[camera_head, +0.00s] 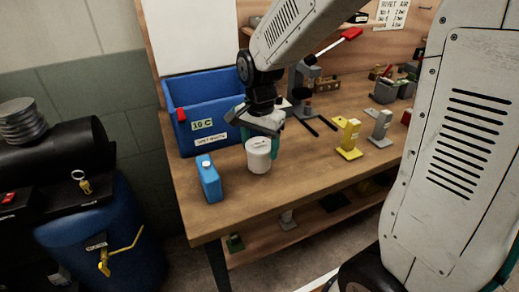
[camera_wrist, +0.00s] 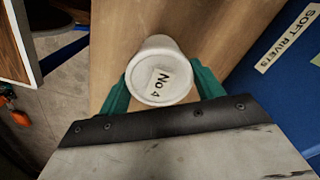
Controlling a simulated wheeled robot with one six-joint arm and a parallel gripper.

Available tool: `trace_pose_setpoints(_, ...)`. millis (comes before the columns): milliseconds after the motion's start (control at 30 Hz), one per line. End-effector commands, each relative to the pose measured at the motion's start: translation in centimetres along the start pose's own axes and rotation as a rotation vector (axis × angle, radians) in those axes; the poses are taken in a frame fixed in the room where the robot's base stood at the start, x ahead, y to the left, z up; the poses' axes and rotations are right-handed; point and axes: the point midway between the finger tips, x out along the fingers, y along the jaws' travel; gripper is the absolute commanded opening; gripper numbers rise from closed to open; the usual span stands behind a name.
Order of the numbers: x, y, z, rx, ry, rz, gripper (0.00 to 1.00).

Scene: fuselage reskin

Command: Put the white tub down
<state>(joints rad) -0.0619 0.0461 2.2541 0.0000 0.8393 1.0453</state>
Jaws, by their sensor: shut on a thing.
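The white tub (camera_head: 258,156) is upright near the front left of the wooden workbench (camera_head: 300,165). In the wrist view the tub (camera_wrist: 160,68) shows its round lid with a label reading "No 4". My gripper (camera_head: 260,140) is shut on the tub, with a green finger on each side of it. The wrist view also shows both green fingers of my gripper (camera_wrist: 162,92) against its sides. The tub's base is at or just above the bench top; I cannot tell if it touches.
A blue bin (camera_head: 215,90) marked "10 C" stands behind the tub. A blue can (camera_head: 209,178) stands close to its left. A yellow tool (camera_head: 349,140) and a grey one (camera_head: 380,128) stand to the right. Bare bench lies between them and in front.

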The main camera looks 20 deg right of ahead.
Motion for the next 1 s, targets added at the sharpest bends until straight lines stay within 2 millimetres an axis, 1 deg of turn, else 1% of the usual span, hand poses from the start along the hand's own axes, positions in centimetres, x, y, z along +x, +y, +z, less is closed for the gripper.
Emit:
trace_pose_setpoints(100, 1.8, 0.0, 0.2, -0.004, -0.002, 0.004, 0.37)
trace_pose_setpoints(200, 2.9, -0.1, 0.3, -0.005, -0.002, 0.004, 0.37)
trace_pose_setpoints(567, 3.3, -0.1, 0.2, -0.002, -0.001, 0.002, 0.37)
trace_pose_setpoints(600, 3.3, -0.1, 0.2, -0.002, -0.001, 0.001, 0.71)
trace_pose_setpoints(667, 3.3, -0.1, 0.2, -0.002, -0.001, 0.001, 0.88)
trace_pose_setpoints(1000, 3.0, -0.1, 0.2, -0.002, 0.0, 0.001, 0.88)
